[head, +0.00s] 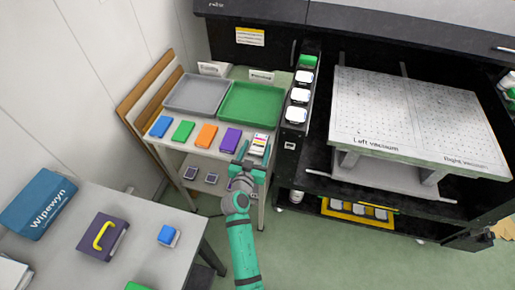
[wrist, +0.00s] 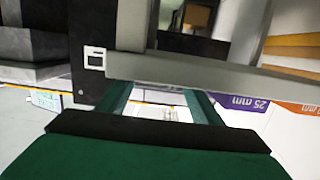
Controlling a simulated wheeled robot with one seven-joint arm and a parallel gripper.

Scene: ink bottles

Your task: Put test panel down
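The test panel (head: 259,145) is a white plate with coloured print. It appears to lie on the white cart top, at the right front corner, beside the purple block. My gripper (head: 251,158) is at that corner, just in front of the panel and partly over its near end. In the wrist view, my gripper's two green fingers (wrist: 158,98) stand apart. Nothing is clearly clamped between the fingers. Whether the fingers touch the panel is hard to tell.
Blue, green, orange and purple (head: 230,139) blocks line the cart front. A grey tray (head: 196,78) and a green tray (head: 252,87) lie behind. A black machine with white-capped bottles (head: 299,96) and a perforated vacuum table (head: 410,105) stands at right.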

